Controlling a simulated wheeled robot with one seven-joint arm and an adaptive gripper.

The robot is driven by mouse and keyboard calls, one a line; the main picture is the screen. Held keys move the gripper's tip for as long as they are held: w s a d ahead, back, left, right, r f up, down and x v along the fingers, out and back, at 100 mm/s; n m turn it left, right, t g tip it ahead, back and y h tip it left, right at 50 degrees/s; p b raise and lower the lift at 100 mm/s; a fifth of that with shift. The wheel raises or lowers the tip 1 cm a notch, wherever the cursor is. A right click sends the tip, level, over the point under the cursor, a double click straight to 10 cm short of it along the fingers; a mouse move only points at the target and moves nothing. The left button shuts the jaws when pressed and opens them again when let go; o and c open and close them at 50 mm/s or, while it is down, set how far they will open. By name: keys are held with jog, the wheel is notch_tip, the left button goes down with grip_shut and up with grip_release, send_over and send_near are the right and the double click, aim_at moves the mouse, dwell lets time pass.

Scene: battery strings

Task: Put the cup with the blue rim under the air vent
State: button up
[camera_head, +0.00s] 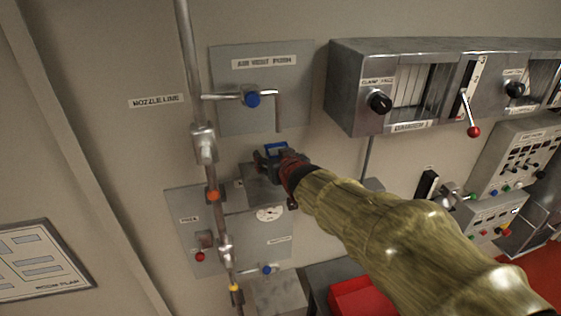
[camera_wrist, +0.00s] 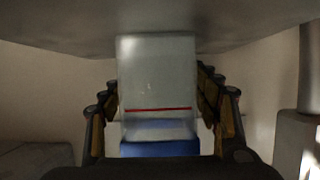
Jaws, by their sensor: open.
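The cup with the blue rim (camera_head: 275,148) shows its rim at my gripper, mostly hidden by the fingers. In the wrist view its clear body (camera_wrist: 157,75) has a red line, with the blue rim at the picture's bottom and the far end at a grey surface. My gripper (camera_head: 271,162) is open, with its fingers on both sides of the cup (camera_wrist: 160,110) and narrow gaps visible. The air vent pipe (camera_head: 278,115) bends down from a blue knob (camera_head: 252,99) on the labelled panel. In the head view its end is just above the cup; depth is unclear.
A grey shelf-like box (camera_head: 262,190) is below my gripper. A vertical pipe (camera_head: 206,170) with valves runs to the left. A gauge panel (camera_head: 270,235) is lower down, and a metal cabinet with knobs (camera_head: 352,95) juts out at right. A red bin (camera_head: 350,298) is at the bottom.

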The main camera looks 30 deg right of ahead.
jog(key=p+v, duration=0.3)
jog(key=v, duration=0.7)
jog(key=shift+r+p, duration=0.1)
jog(key=shift+p, duration=0.2)
jog(key=shift+s+a+r+p, duration=0.15)
jog(key=shift+s+p, duration=0.15)
jog(key=shift+s, duration=0.35)
jog(key=s+a+f+n+g+y, duration=0.1)
jog(key=s+a+f+g, duration=0.2)
jog(key=s+a, duration=0.4)
jog(key=s+a+f+n+g+y, duration=0.2)
jog(key=s+a, duration=0.4)
jog(key=s, duration=0.5)
jog(key=shift+a+f+g+y, duration=0.35)
jog(key=shift+f+g, duration=0.2)
jog(key=shift+g, duration=0.55)
jog(key=shift+w+f, duration=0.1)
notch_tip(320, 180, down, 33)
jog(key=b, duration=3.3)
